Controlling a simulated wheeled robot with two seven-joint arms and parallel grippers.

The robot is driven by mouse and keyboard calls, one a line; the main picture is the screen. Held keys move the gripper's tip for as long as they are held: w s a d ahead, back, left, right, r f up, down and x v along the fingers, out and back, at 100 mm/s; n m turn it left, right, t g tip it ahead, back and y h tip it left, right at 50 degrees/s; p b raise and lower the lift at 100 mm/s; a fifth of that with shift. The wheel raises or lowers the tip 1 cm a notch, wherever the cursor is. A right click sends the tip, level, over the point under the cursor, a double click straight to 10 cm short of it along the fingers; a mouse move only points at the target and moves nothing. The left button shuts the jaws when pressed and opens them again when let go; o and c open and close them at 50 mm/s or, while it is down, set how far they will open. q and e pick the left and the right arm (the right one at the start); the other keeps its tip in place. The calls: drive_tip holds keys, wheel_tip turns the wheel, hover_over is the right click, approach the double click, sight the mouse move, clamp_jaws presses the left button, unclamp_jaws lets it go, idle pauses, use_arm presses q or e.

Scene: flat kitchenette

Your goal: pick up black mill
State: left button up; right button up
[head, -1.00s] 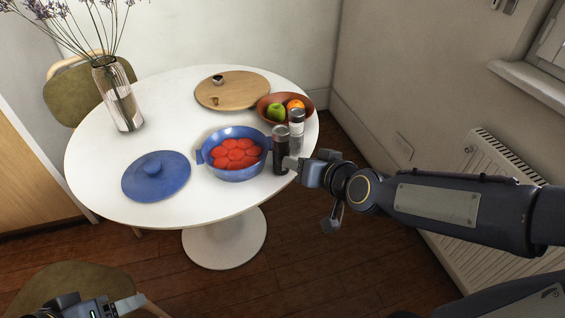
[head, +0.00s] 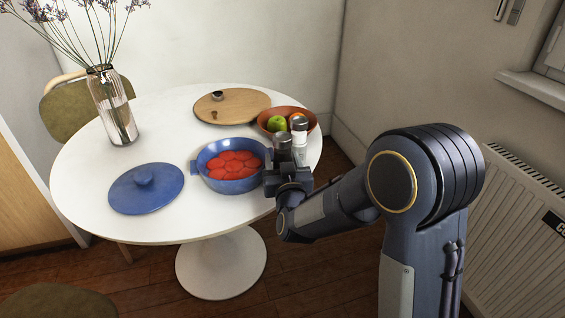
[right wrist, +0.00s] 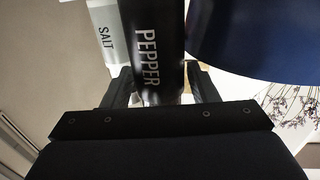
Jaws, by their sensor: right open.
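The black mill (head: 283,147) stands upright near the right edge of the round white table. Its lower part is hidden behind my right gripper in the head view. In the right wrist view the black mill (right wrist: 158,50), lettered PEPPER, stands between the two fingers. My right gripper (head: 286,170) is open around it; it also shows in the right wrist view (right wrist: 160,90). I cannot tell whether a finger touches the mill. The white salt mill (head: 299,136) stands close beside the black one, and it shows at the left in the right wrist view (right wrist: 108,38). My left gripper is not in view.
A blue pot (head: 203,172) of red pieces stands just left of the black mill. A fruit bowl (head: 265,112) is behind the mills. A wooden board (head: 240,104), a blue lid (head: 145,190) and a glass vase (head: 112,108) stand further off on the table (head: 90,165).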

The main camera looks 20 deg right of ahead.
drive_tip(key=shift+w+d, duration=0.2)
drive_tip(key=shift+w, duration=0.95)
drive_tip(key=c, duration=0.9)
drive_tip(key=shift+r, duration=0.1)
